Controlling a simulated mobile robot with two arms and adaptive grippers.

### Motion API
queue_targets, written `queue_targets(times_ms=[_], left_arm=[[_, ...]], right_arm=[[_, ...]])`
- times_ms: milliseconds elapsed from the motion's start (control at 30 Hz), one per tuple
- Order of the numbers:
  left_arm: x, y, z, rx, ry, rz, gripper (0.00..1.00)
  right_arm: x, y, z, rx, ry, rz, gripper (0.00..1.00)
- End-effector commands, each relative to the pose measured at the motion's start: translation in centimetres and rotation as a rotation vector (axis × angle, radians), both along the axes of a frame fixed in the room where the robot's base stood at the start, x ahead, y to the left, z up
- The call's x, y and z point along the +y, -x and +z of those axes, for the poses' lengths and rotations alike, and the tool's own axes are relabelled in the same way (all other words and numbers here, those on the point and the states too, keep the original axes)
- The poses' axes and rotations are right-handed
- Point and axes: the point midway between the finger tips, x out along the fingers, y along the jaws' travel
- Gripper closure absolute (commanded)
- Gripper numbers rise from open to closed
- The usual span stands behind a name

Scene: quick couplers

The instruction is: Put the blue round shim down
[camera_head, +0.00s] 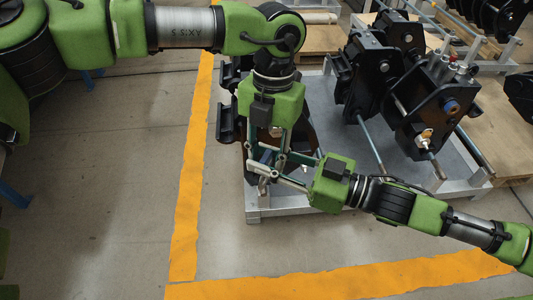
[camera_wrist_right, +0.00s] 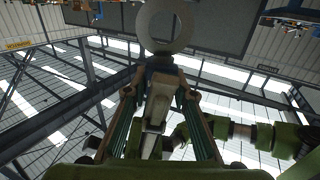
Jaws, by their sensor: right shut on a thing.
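My right gripper (camera_head: 264,168) reaches in from the right, over the left end of the pallet. In the right wrist view my right gripper (camera_wrist_right: 161,66) is shut on a round flat ring (camera_wrist_right: 142,27), held upright at its tips. The ring looks pale grey there, not clearly blue. It is mostly hidden in the head view. My left gripper (camera_head: 264,150) points down from above, and its fingers overlap the right fingertips in the picture. Whether the left fingers are open or touch the ring cannot be told.
A grey metal pallet (camera_head: 285,203) lies under the grippers. Black quick couplers (camera_head: 425,105) with protruding rods stand on its right part, and more dark parts lie behind my left gripper. Yellow floor tape (camera_head: 188,200) runs beside the pallet.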

Motion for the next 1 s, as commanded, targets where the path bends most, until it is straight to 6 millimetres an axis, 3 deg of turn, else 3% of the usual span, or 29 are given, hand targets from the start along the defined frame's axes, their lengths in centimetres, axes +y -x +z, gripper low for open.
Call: queue_targets(times_ms=[67, 167, 200, 300, 333, 400, 767, 1000], left_arm=[[0.0, 0.0, 0.0, 0.0, 0.0, 0.0, 0.71], [0.0, 0.0, 0.0, 0.0, 0.0, 0.0, 0.96], [0.0, 0.0, 0.0, 0.0, 0.0, 0.0, 1.0], [0.0, 0.0, 0.0, 0.0, 0.0, 0.0, 1.0], [0.0, 0.0, 0.0, 0.0, 0.0, 0.0, 1.0], [0.0, 0.0, 0.0, 0.0, 0.0, 0.0, 1.0], [0.0, 0.0, 0.0, 0.0, 0.0, 0.0, 1.0], [0.0, 0.0, 0.0, 0.0, 0.0, 0.0, 1.0]], right_arm=[[0.0, 0.0, 0.0, 0.0, 0.0, 0.0, 1.0], [0.0, 0.0, 0.0, 0.0, 0.0, 0.0, 1.0], [0.0, 0.0, 0.0, 0.0, 0.0, 0.0, 1.0], [0.0, 0.0, 0.0, 0.0, 0.0, 0.0, 1.0], [0.0, 0.0, 0.0, 0.0, 0.0, 0.0, 0.7], [0.0, 0.0, 0.0, 0.0, 0.0, 0.0, 0.56], [-0.2, 0.1, 0.0, 0.0, 0.0, 0.0, 0.56], [-2.7, 1.3, -0.2, 0.004, 0.005, -0.003, 0.56]])
